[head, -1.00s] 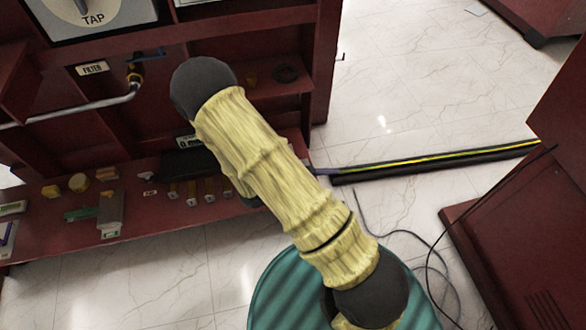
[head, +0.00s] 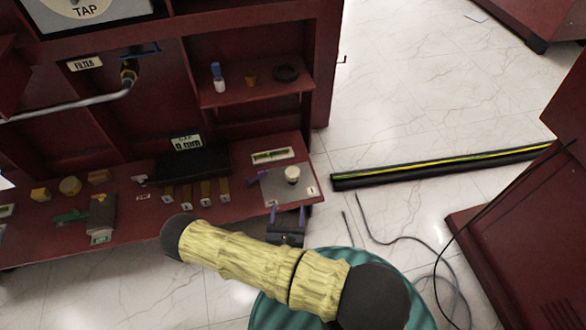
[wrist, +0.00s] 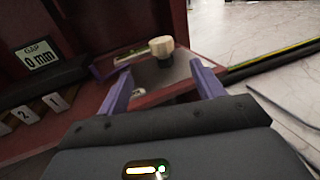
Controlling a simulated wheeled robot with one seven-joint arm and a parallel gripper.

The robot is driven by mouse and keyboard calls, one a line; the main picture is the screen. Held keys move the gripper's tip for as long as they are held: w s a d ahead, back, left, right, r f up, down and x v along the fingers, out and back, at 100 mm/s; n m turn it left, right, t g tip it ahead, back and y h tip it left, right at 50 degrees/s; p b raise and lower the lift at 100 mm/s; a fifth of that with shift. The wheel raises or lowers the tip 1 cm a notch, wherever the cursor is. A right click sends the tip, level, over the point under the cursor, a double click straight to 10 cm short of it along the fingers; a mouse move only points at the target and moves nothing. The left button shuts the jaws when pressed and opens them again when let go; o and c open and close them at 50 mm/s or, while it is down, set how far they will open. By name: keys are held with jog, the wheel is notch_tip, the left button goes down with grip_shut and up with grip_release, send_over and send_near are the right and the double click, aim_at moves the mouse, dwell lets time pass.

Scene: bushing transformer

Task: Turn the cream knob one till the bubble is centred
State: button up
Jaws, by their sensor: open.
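The cream knob (head: 292,172) stands on a grey plate (head: 277,191) at the right end of the red lower shelf. In the wrist view the knob appears beyond the gap between the fingertips (wrist: 160,68), apart from both.
A black gauge box with a "0 mm" sign (head: 187,142) stands left of the plate, with several numbered tabs before it. An upper shelf (head: 255,94) holds a small bottle and a dark ring. A black-and-yellow bar (head: 440,165) lies on the floor to the right.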

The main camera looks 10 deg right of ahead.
aim_at(293, 167)
jog(key=b+x, duration=0.8)
jog(key=x, duration=0.8)
jog(key=shift+w+d+f, duration=0.1)
jog(key=shift+w+d, duration=0.1)
jog(key=shift+w, duration=0.05)
jog(key=shift+w+d+b, duration=0.15)
jog(key=shift+w+b, duration=0.2)
jog(key=shift+w, duration=0.05)
jog(key=shift+c, duration=0.2)
jog(key=c, duration=0.9)
